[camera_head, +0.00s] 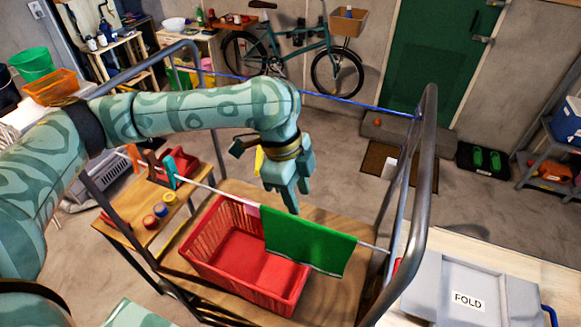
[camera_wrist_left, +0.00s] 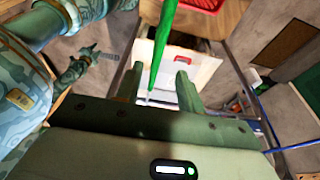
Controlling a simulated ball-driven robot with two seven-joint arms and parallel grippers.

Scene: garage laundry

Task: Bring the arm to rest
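My left arm reaches in from the left in the head view. Its gripper (camera_head: 288,192) points down above the wooden cart, with its fingers just above and left of a green cloth (camera_head: 310,242). The cloth hangs over a thin rail. In the left wrist view the two fingers (camera_wrist_left: 160,90) stand apart and hold nothing. The green cloth shows there edge-on as a narrow strip (camera_wrist_left: 165,35), beyond the fingers; the gripper looks clear of it. A small teal part at the left of the wrist view may be my right gripper, too small to read.
A red basket (camera_head: 213,247) stands on the cart under the cloth. Grey tube posts (camera_head: 424,170) rise at the cart's sides. Coloured tins (camera_head: 160,209) stand on the left shelf. Open floor lies behind the cart.

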